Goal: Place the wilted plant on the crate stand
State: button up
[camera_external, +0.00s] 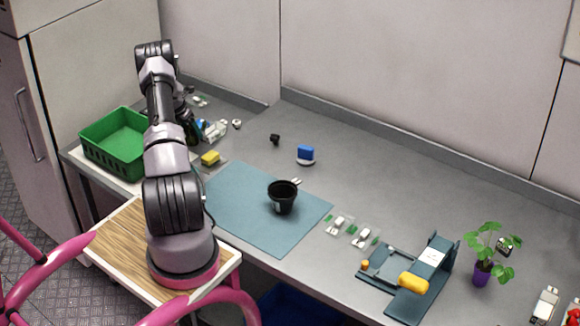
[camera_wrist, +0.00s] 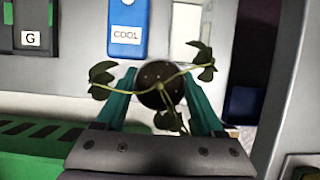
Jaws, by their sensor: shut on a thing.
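The wilted plant (camera_wrist: 160,85), a round dark pot of soil with thin drooping stems and dull green leaves, is in the wrist view. My gripper (camera_wrist: 158,78) is shut on it, one teal finger on each side of the pot. In the external view my arm mostly hides the gripper and plant, at the back left of the bench. The green crate (camera_external: 112,145) stands there, left of my arm, on a pale, low board (camera_external: 78,156) that may be the crate stand. Green crate-like slats (camera_wrist: 40,135) show at lower left in the wrist view.
A black pot (camera_external: 282,197) stands on a blue mat (camera_external: 245,205). A yellow sponge (camera_external: 210,158) and small items lie near my arm. A teal fixture (camera_external: 410,290) and a leafy plant in a purple pot (camera_external: 483,272) are at right. The back middle bench is mostly clear.

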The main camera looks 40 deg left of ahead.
jog(key=shift+f, duration=0.25)
jog(key=o, duration=1.6)
jog(key=v, duration=1.2)
jog(key=shift+r, duration=0.2)
